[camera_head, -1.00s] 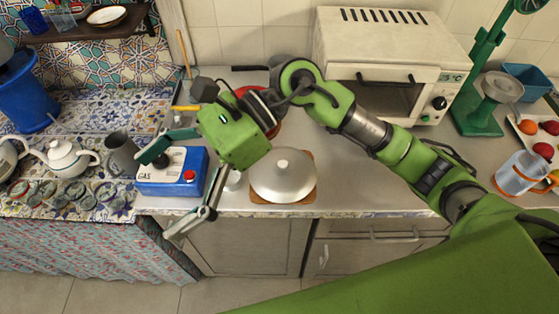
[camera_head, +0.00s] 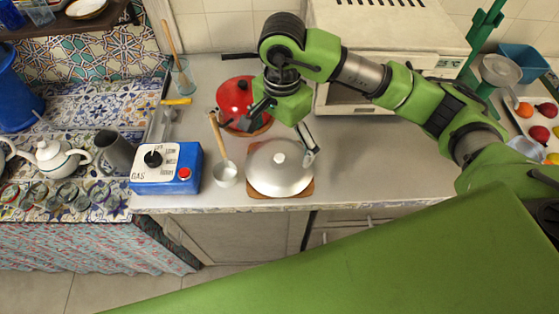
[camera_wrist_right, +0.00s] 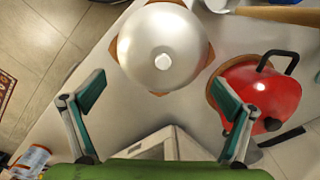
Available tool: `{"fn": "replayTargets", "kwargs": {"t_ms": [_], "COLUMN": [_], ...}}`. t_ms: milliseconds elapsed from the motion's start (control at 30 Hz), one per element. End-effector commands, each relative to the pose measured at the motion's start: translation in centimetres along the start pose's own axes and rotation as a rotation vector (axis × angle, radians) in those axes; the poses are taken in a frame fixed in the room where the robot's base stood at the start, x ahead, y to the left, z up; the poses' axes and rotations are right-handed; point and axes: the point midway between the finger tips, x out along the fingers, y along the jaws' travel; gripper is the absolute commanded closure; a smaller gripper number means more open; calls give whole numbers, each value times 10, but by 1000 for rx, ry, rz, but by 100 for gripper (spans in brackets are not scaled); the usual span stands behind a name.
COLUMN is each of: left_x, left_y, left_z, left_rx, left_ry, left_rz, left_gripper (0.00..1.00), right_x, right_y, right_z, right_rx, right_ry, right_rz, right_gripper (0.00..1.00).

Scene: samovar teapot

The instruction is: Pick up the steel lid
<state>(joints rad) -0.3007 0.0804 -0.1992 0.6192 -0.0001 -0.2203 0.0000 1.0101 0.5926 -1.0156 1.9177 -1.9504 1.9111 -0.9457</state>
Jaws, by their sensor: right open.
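The steel lid (camera_head: 270,178) is a shiny dome with a small pale knob on top. It sits on a wooden board (camera_head: 308,186) near the front edge of the counter. In the right wrist view the lid (camera_wrist_right: 150,35) lies at the top middle, beyond the fingertips, with its knob facing the camera. My right gripper (camera_head: 285,132) is open and empty, above and behind the lid; one finger overlaps the lid's right rim in the head view. In the right wrist view its two fingers (camera_wrist_right: 160,95) are spread wide. My left gripper is not in view.
A red kettle (camera_head: 234,92) stands close behind the lid, near the right gripper. A small pot with a wooden handle (camera_head: 226,175) and a blue gas box (camera_head: 168,178) are to the left. A white oven (camera_head: 400,30) stands behind. Counter right of the lid is clear.

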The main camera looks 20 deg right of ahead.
Motion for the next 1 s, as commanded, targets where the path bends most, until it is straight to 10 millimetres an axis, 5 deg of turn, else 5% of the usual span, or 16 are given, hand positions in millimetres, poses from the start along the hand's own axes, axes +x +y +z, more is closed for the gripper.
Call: {"fn": "replayTargets", "kwargs": {"t_ms": [533,800,833,1000], "left_x": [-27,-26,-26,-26], "left_y": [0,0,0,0], "left_z": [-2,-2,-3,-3], "left_rx": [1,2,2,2], "left_ry": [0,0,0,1], "left_rz": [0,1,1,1], "left_gripper": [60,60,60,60], "right_x": [58,64,64,64], "right_y": [-5,-5,-5,-5], "right_z": [1,1,1,1], "right_rx": [0,-2,-2,-2], "right_ry": [-2,-1,-1,-1], "right_rz": [2,-1,-1,-1], "right_gripper": [3,3,5,49]}}
